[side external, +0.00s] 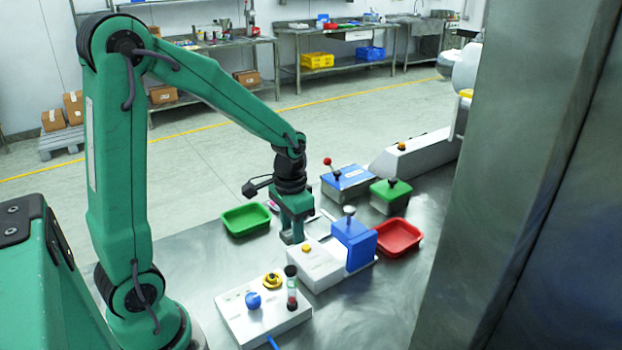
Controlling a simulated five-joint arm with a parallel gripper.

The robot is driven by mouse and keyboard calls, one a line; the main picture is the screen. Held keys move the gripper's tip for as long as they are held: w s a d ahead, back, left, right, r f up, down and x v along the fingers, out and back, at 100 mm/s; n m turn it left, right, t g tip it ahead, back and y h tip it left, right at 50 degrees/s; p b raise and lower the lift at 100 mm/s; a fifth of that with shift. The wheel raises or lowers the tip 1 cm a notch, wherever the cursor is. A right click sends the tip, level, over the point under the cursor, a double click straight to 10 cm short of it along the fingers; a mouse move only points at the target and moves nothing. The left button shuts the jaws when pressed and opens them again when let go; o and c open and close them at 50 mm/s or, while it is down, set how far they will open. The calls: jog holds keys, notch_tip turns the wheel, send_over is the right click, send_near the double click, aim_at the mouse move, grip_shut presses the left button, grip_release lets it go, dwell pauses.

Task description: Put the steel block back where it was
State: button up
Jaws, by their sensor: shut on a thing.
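My gripper (292,238) points down at the middle of the steel table, just left of a white box with a yellow button (315,266). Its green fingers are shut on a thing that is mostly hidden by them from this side. I cannot make out a steel block clearly anywhere in the side external view. A pale flat plate (322,216) shows partly behind the gripper.
A green tray (246,219) is left of the gripper. A blue box with a knob (353,243) and a red tray (398,237) are right. A control panel (262,310) stands in front. Blue (346,182) and green (391,196) boxes stand behind. A steel column (515,180) blocks the right.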

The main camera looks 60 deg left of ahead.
send_over(276, 247)
notch_tip(276, 247, down, 6)
jog(key=shift+a+f, duration=0.1)
jog(key=shift+a, duration=0.05)
jog(key=shift+f, duration=1.95)
jog(key=shift+f, duration=0.2)
jog(key=o, duration=1.1)
jog(key=shift+o, duration=0.2)
jog(key=shift+r, duration=0.1)
notch_tip(276, 247, up, 12)
